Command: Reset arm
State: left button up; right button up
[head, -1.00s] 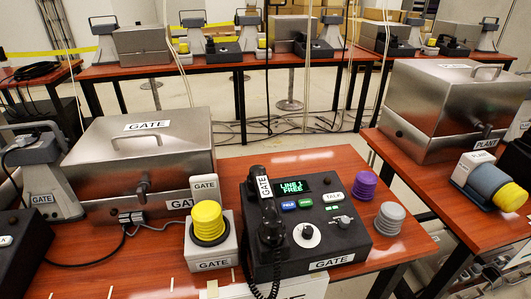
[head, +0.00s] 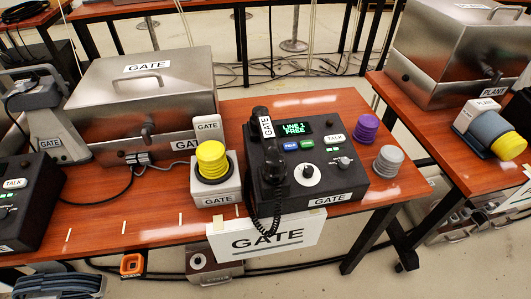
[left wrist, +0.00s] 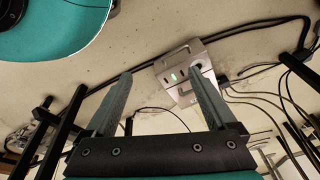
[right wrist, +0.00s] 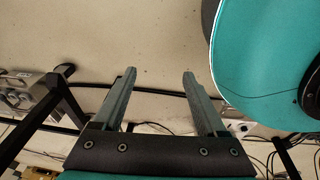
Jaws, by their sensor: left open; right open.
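My left gripper (left wrist: 160,82) shows in the left wrist view, its two grey fingers apart with nothing between them. It points towards the floor, where a metal box with a green light (left wrist: 188,72) and cables lie beyond. My right gripper (right wrist: 158,75) shows in the right wrist view, also open and empty over bare floor and cables. In the head view the GATE paging phone (head: 305,165) stands on the wooden table, its handset (head: 268,150) resting on the left side of the unit. Neither gripper touches anything. I cannot identify the fingers of either gripper in the head view.
A yellow-topped GATE button box (head: 213,165), purple (head: 367,127) and grey (head: 388,162) ribbed cylinders and a steel GATE case (head: 140,105) stand on the table (head: 150,208). A GATE sign (head: 266,237) hangs at its front edge. A PLANT table (head: 465,168) stands right.

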pick_arm(q)
jog(key=s+a+f, duration=0.4)
jog(key=s+f, duration=0.4)
jog(key=s, duration=0.2)
jog(key=shift+a+f+p, duration=0.25)
jog(key=shift+a+p, duration=0.05)
jog(key=shift+p, duration=0.15)
pick_arm(e)
jog(key=shift+s+d, duration=0.65)
jog(key=shift+s, duration=0.3)
